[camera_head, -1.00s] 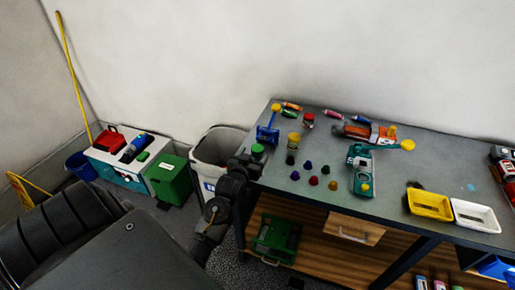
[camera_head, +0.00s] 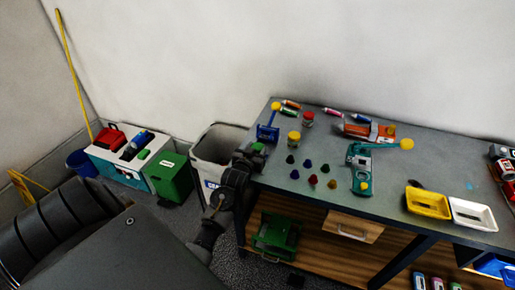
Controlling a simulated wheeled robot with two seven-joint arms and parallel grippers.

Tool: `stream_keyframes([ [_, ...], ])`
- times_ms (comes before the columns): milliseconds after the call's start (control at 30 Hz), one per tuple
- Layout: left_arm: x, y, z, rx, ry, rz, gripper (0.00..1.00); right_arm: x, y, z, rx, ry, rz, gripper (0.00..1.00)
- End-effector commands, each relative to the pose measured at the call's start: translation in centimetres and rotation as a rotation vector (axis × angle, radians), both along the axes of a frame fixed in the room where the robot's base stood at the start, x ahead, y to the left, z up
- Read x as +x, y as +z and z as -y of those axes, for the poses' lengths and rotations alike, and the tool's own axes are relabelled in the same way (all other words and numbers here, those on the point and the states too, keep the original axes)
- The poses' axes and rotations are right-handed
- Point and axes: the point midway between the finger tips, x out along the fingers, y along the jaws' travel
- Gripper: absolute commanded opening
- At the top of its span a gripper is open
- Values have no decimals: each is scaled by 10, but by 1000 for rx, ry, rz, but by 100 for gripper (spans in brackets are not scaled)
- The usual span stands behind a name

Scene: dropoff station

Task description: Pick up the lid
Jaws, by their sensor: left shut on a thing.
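A green lid-like piece (camera_head: 258,147) is at the left end of the workbench (camera_head: 395,165), partly hidden by my left gripper (camera_head: 253,154). The gripper is shut on it; the fingers are dark and small, so the exact grip is hard to see. I cannot tell whether the piece is on a jar or clear of the bench. A yellow-lidded jar (camera_head: 293,139) and a red-lidded jar (camera_head: 308,119) stand to its right. My right gripper is not in view.
A blue stand (camera_head: 267,133) is just behind the gripper. Several small dark and coloured caps (camera_head: 308,163) lie to the right. A teal device (camera_head: 361,170), yellow tray (camera_head: 428,203) and white tray (camera_head: 473,214) are further right. A grey bin (camera_head: 214,157) stands left of the bench.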

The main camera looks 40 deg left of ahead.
Motion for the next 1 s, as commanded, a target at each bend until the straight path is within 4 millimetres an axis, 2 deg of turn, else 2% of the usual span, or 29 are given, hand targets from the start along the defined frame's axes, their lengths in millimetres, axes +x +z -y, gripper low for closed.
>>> stream_keyframes([
  [267,0,5,0,1,0,2,24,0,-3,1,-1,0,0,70],
  [467,0,30,0,2,0,6,24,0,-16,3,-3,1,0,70],
  [733,-48,92,-20,10,1,3,24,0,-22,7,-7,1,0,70],
  [900,-87,109,-35,10,0,-2,24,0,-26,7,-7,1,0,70],
  [1000,-104,117,-42,8,0,-3,24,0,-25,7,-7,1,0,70],
])
